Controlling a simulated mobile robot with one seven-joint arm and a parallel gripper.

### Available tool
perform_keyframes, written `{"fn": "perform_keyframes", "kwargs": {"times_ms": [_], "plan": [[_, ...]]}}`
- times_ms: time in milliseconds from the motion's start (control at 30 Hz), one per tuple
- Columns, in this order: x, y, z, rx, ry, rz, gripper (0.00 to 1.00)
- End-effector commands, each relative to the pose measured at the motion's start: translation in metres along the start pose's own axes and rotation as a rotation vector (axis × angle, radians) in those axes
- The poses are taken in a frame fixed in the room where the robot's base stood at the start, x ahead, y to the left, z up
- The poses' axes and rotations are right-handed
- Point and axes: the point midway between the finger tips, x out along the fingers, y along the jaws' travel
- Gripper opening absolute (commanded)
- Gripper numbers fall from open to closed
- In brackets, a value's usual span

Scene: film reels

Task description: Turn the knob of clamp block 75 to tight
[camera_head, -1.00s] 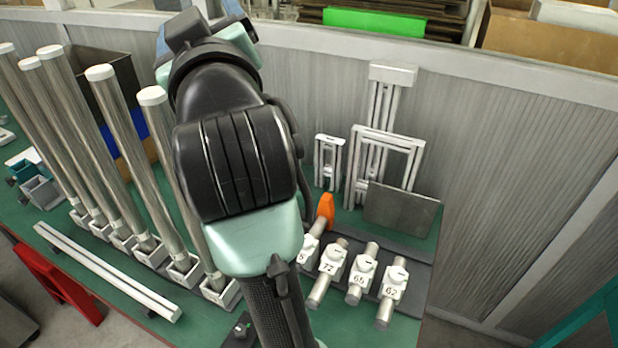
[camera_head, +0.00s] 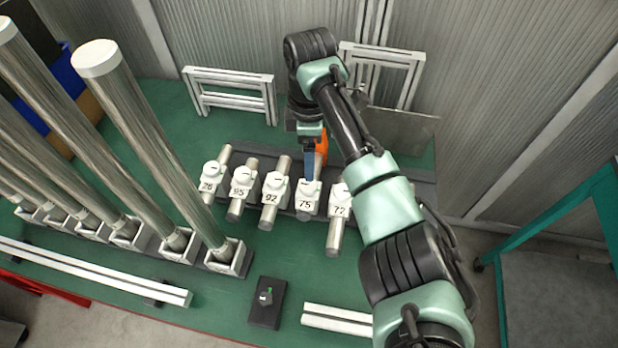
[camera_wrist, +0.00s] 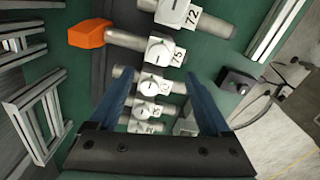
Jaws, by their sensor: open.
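Clamp block 75 (camera_head: 307,202) is a white numbered block on a rod, in the row of blocks in the head view. It also shows in the wrist view (camera_wrist: 178,59), with its round white knob (camera_wrist: 158,53) and dark mark line. An orange piece (camera_wrist: 90,33) sits at the end of its rod; it shows behind my gripper in the head view (camera_head: 322,148). My gripper (camera_wrist: 161,76) is open and empty, its blue fingers apart. In the head view a blue finger (camera_head: 309,164) hangs just behind block 75 and hides its knob. I cannot tell whether it touches.
Neighbouring clamp block 92 (camera_head: 274,190) stands to the left and block 72 (camera_head: 340,204) to the right, both close by. Tall metal tubes (camera_head: 150,150) stand at the left. A black box with a green light (camera_head: 267,302) lies in front. Aluminium frames (camera_head: 230,90) stand behind.

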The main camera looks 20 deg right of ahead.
Motion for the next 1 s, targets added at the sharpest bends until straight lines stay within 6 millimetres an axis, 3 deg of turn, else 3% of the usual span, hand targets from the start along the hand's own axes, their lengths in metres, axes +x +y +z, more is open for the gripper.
{"fn": "perform_keyframes", "kwargs": {"times_ms": [200, 433, 867, 900, 1000], "plan": [[0.048, -0.001, 0.0, 0.002, -0.001, -0.003, 0.81], [0.085, 0.0, -0.001, 0.001, 0.0, -0.001, 0.81], [0.097, 0.0, -0.001, 0.001, 0.001, 0.002, 0.81], [0.097, 0.0, -0.001, 0.001, 0.001, 0.002, 0.8], [0.096, 0.001, -0.001, 0.001, 0.001, 0.003, 0.62]]}}
